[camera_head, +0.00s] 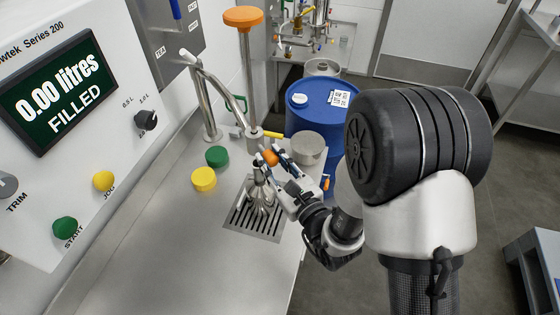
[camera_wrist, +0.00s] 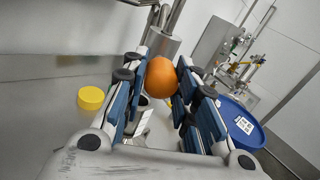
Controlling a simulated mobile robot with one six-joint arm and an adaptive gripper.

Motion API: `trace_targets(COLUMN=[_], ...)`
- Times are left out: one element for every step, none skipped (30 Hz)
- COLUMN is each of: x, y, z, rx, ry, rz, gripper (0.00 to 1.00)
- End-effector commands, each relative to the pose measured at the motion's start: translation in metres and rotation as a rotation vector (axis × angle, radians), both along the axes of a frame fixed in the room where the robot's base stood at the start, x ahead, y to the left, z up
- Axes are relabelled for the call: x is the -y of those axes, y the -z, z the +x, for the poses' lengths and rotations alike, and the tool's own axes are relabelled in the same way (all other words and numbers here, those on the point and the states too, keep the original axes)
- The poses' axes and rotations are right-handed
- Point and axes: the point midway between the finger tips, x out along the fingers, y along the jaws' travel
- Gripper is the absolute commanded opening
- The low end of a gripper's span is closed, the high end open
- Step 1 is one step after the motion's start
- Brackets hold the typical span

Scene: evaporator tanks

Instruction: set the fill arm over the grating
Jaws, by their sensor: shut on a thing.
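The fill arm (camera_head: 215,88) is a bent metal tube that rises from a post on the steel counter and slopes down toward my gripper. An orange ball knob (camera_head: 271,157) is at its gripper end. My gripper (camera_head: 275,163) is shut on this knob, which also shows between the blue-padded fingers in the wrist view (camera_wrist: 161,77). The slotted grating (camera_head: 243,219) is set in the counter just below my gripper. A shiny metal piece (camera_head: 262,195) shows over the grating's upper part; whether it touches the grating is unclear. My fingers partly hide the arm's end.
A yellow cap (camera_head: 204,180) and a green cap (camera_head: 217,157) are on the counter left of the grating. A tall post with an orange top (camera_head: 243,17) stands behind. A blue drum (camera_head: 318,105) is beyond the counter. The near counter is clear.

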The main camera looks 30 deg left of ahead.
Motion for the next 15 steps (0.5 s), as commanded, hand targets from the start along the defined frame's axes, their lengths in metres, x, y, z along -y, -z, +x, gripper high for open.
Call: trace_targets(x=[-0.0032, -0.0034, -0.0035, -0.0037, -0.0038, -0.004, -0.0041, -0.0042, -0.0043, -0.0043, -0.0044, -0.0044, -0.0044, -0.0044, -0.0044], y=[-0.0009, -0.0009, -0.0009, -0.001, -0.0009, -0.001, -0.001, -0.001, -0.001, -0.001, -0.0011, -0.0012, -0.0012, -0.0013, -0.0015], z=[-0.0047, -0.005, -0.0053, -0.0056, -0.0058, -0.0061, -0.0062, -0.0063, -0.0065, -0.0066, -0.0065, -0.0065, -0.0065, -0.0064, -0.0062], rx=[0.001, 0.001, 0.001, 0.001, 0.001, 0.001, 0.001, 0.001, 0.0, 0.001, 0.001, 0.001, 0.002, 0.002, 0.002], ry=[-0.014, -0.016, -0.017, -0.018, -0.019, -0.02, -0.021, -0.021, -0.021, -0.022, -0.022, -0.022, -0.022, -0.021, -0.021], rz=[0.002, 0.002, 0.002, 0.002, 0.002, 0.002, 0.002, 0.003, 0.003, 0.002, 0.002, 0.002, 0.003, 0.003, 0.003], gripper=[0.0, 0.0, 0.0, 0.0, 0.0, 0.0, 0.0, 0.0, 0.28, 0.3, 0.32, 0.35, 0.37, 0.39, 0.41])
